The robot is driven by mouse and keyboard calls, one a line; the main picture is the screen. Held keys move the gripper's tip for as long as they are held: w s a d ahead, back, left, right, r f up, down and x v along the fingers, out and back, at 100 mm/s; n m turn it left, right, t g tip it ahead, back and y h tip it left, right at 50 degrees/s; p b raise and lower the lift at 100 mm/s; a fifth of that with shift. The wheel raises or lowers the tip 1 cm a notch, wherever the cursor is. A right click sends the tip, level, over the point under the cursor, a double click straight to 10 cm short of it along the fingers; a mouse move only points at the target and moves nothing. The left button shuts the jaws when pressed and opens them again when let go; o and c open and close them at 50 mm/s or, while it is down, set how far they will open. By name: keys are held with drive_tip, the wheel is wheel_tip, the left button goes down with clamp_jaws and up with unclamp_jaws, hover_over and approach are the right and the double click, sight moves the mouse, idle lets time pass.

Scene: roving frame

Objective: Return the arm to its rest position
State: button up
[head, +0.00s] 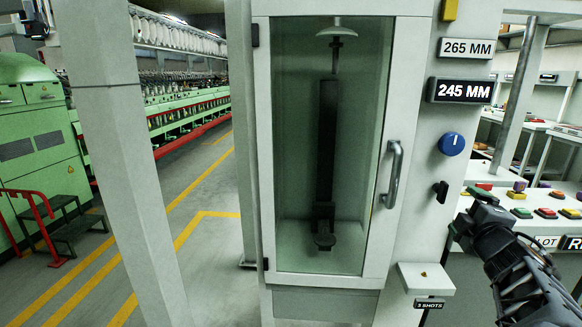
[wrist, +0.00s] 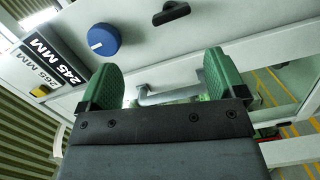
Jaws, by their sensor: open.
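My gripper (head: 460,222) is at the right in the head view, in front of the white cabinet's right-hand panel, with my arm running down to the lower right corner. In the wrist view my gripper (wrist: 160,76) shows two green fingers spread apart with nothing held between them. The cabinet's grey door handle (wrist: 170,95) shows beyond the gap between the fingers, apart from them. In the head view the same handle (head: 392,174) is left of my gripper, on a shut glass door (head: 290,130).
A blue knob (head: 451,144) and a black latch-like knob (head: 441,191) are on the panel close to my gripper. A small shelf (head: 426,278) juts out below. A bench with coloured buttons (head: 546,213) stands at the right. A grey post (head: 115,130) and open floor are at the left.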

drive_tip(key=a+r+m+g+h+p, duration=0.1)
drive_tip(key=a+r+m+g+p, duration=0.2)
drive_tip(key=a+m+p, duration=0.25)
drive_tip(key=s+a+f+m+g+y+p, duration=0.2)
drive_tip(key=s+a+g+p, duration=0.3)
drive_tip(key=a, duration=0.4)
drive_tip(key=s+a+f+m+g+y+p, duration=0.3)
drive_tip(key=s+a+m+g+y+p, duration=0.1)
drive_tip(key=s+a, duration=0.4)
drive_tip(key=shift+a+f+m+g+p, duration=0.25)
drive_tip(key=shift+a+m+g+p, duration=0.4)
drive_tip(key=shift+a+g+p, duration=0.2)
